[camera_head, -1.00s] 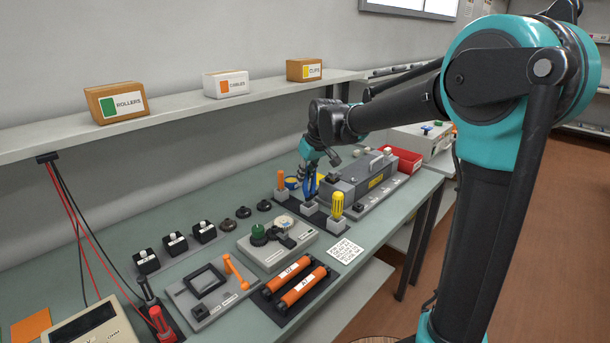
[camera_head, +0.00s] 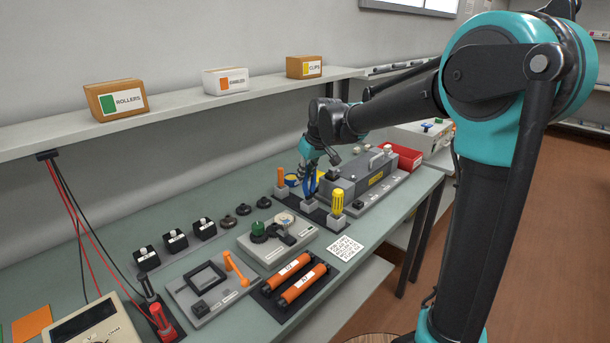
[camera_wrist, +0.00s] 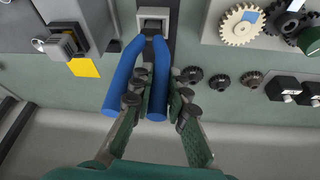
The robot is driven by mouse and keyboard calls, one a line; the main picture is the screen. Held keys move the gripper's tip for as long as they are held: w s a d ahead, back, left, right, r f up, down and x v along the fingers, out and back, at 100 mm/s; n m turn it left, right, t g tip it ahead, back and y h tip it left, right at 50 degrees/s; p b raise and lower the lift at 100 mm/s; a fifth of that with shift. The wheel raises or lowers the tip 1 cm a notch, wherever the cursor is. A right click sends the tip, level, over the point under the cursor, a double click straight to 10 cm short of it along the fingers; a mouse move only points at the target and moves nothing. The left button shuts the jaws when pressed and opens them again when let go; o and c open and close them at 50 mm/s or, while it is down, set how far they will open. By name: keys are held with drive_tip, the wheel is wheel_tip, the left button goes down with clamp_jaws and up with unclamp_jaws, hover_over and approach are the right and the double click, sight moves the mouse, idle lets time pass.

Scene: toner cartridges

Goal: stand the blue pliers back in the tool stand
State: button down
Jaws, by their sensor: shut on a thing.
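The blue pliers (camera_head: 311,188) are upright at the middle grey socket of the tool stand (camera_head: 320,217). My gripper (camera_head: 312,165) holds them from above. In the wrist view my gripper (camera_wrist: 160,98) is shut on one handle of the blue pliers (camera_wrist: 122,78), the right one; the left finger lies between the two handles. The stand's socket (camera_wrist: 154,18) shows just beyond the pliers' pivot end. The jaws are hidden, so I cannot tell how deep they sit in it.
An orange-handled tool (camera_head: 281,176) and a yellow-handled screwdriver (camera_head: 337,200) stand in the sockets either side. A grey machine (camera_head: 355,180) is close on the right. A gear fixture (camera_head: 278,238) and a paper note (camera_head: 345,248) lie in front.

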drive_tip(key=shift+f, duration=0.5)
idle(0.3)
drive_tip(key=c, duration=1.4)
unclamp_jaws()
drive_tip(key=v, duration=1.2)
